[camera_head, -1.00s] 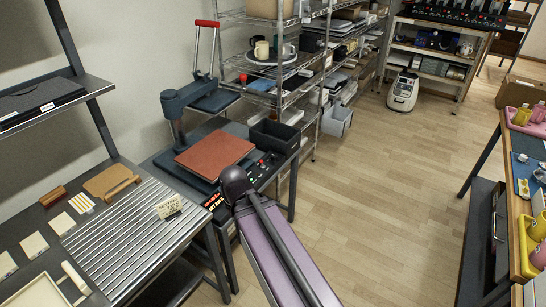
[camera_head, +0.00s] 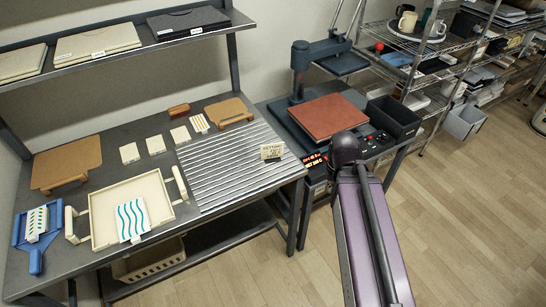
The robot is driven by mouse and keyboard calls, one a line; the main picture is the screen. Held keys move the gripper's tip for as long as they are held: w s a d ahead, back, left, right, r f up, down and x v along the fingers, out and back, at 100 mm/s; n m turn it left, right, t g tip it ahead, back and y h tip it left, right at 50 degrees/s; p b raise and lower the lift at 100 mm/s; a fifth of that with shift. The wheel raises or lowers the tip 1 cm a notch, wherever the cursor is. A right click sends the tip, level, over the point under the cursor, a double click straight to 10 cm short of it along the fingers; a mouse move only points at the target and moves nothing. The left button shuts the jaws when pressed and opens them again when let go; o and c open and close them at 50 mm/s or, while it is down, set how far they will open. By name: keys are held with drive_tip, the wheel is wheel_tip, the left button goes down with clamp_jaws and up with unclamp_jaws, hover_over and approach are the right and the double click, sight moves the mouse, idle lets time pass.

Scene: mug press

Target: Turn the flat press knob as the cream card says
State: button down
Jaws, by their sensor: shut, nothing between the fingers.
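I cannot make out which part is the knob; small red and green controls (camera_head: 375,141) show right of the arm. The small cream card (camera_head: 272,151) stands upright on the ribbed metal surface left of the press. Its dark print is too small to read fully. My purple arm reaches up in front of the press. My gripper itself does not show.
A cream tray (camera_head: 97,222), a blue-handled tool (camera_head: 36,258) and several tiles lie on the left table. A black bin (camera_head: 393,118) sits right of the press. Wire shelves (camera_head: 440,70) stand behind. The wooden floor at right is open.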

idle(0.3)
drive_tip(key=c, duration=0.6)
unclamp_jaws()
drive_tip(key=shift+d, duration=0.1)
